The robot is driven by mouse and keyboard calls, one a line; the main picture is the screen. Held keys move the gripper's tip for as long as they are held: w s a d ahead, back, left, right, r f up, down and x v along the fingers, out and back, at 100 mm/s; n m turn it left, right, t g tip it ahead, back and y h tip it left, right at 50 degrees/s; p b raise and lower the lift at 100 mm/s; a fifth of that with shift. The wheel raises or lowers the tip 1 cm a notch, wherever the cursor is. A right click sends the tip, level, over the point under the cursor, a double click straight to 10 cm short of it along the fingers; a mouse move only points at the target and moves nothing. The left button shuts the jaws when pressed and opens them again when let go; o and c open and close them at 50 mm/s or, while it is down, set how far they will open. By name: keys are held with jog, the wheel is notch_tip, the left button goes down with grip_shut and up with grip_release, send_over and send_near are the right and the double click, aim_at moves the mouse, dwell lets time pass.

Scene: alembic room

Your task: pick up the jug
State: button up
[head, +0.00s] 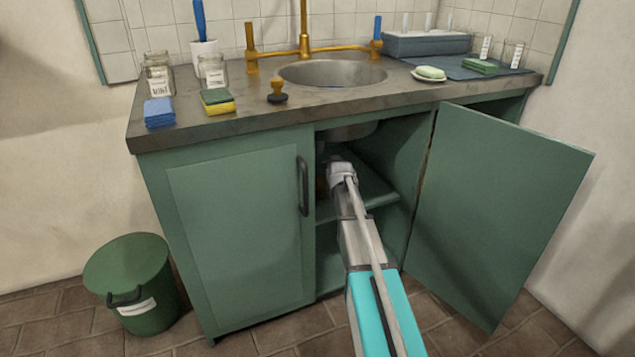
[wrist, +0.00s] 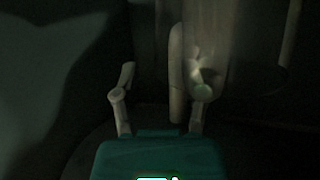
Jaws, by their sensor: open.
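My arm reaches into the open cupboard (head: 392,160) under the sink, and its far end is inside in the head view. In the dark wrist view my gripper (wrist: 166,80) is open, with one finger at each side. A pale upright bar (wrist: 176,70) stands between the fingers, nearer the right one. It may be the jug's handle, with a dim, pale body behind the right finger, but I cannot tell surely. Contact cannot be told either. In the head view no jug is plain; the wrist covers most of the space ahead.
The right door (head: 490,210) stands wide open; the left door (head: 238,225) is shut. A shelf (head: 372,192) crosses the cupboard, with the sink bowl (head: 348,131) above. A green bin (head: 150,305) stands at the left. The counter (head: 330,115) carries jars, sponges and a stopper.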

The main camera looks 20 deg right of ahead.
grip_shut()
dwell(0.3)
jog(key=shift+r, duration=0.15)
dwell(0.4)
notch_tip(320, 180, up, 3)
jog(key=p, duration=0.3)
jog(key=shift+r+p, duration=0.1)
jog(key=shift+p, duration=0.2)
jog(key=s+d, duration=0.1)
jog(key=s, duration=1.7)
jog(key=shift+d, duration=0.3)
